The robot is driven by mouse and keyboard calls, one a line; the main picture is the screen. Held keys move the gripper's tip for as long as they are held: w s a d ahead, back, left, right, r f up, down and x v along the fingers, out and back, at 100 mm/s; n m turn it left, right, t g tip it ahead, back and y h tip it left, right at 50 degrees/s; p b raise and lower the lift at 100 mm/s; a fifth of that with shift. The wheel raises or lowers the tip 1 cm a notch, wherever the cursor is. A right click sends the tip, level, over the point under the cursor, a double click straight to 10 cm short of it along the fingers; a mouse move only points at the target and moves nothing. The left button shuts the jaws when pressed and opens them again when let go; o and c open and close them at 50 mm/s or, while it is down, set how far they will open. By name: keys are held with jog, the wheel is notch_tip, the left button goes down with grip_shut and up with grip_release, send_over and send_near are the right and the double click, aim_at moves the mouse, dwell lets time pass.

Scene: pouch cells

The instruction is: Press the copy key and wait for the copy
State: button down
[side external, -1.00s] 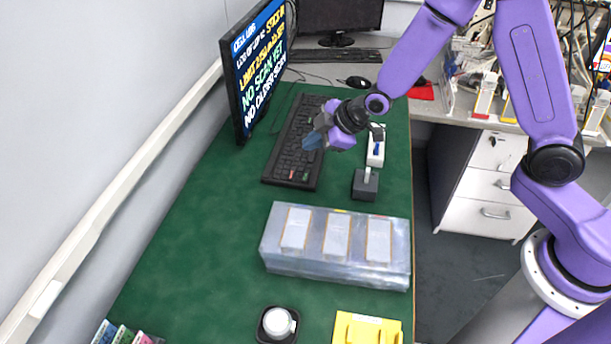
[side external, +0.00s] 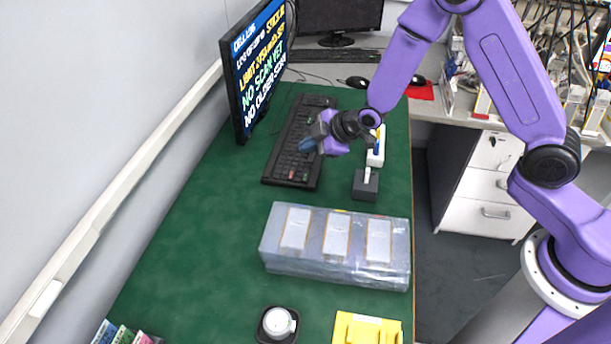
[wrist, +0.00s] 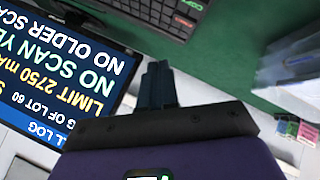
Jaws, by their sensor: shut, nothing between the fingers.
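The black keyboard (side external: 300,125) lies on the green mat, in front of the monitor. Its near end carries a red-marked key (side external: 291,174). In the wrist view the keyboard (wrist: 150,10) shows at the top, with a key lettered COPY in green (wrist: 193,4) beside a red-lettered key (wrist: 181,21). My gripper (side external: 307,146) is shut and empty, over the keyboard's right side and farther back than the red-marked key. Its closed fingers also show in the wrist view (wrist: 157,84), apart from the COPY key. The monitor (side external: 260,65) shows a cell log with yellow and white lines, including NO OLDER SCAN.
A white device on a dark base (side external: 365,186) stands right of the keyboard. A clear case with three pale pouches (side external: 335,262) lies nearer. A round white item on a black holder (side external: 278,324) and a yellow tray (side external: 367,330) are at the front. The mat's left side is clear.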

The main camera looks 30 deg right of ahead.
aim_at(308, 178)
jog(key=shift+f, duration=3.3)
jog(key=shift+f, duration=0.2)
jog(key=shift+f, duration=0.25)
jog(key=shift+f, duration=0.4)
dwell(0.4)
jog(key=shift+r, duration=0.8)
jog(key=shift+r, duration=2.55)
